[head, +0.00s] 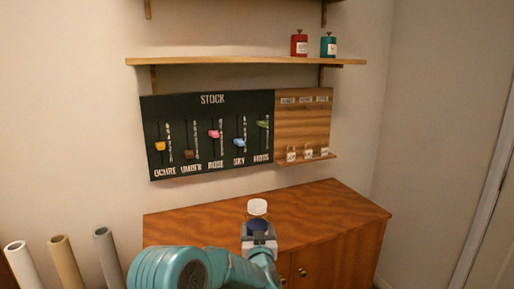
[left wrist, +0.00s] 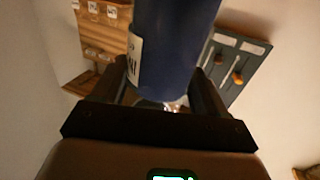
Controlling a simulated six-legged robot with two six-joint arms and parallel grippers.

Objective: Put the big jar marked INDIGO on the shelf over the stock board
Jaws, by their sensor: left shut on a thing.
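A dark blue jar with a white lid (head: 257,207) is held upright in my left gripper (head: 259,240), in front of the wooden cabinet top. In the left wrist view the blue jar (left wrist: 175,50) stands between the two fingers, with a white label at its left edge; the lettering is too partial to read. The shelf (head: 215,62) runs above the black stock board (head: 210,106), well above and beyond the jar. My right gripper is not in view.
A red jar (head: 299,45) and a teal jar (head: 328,46) stand on the shelf's right part; its left and middle are clear. A wooden panel (head: 303,120) with small tags adjoins the board. The cabinet (head: 330,210) is below. Several rolls (head: 62,262) stand at lower left.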

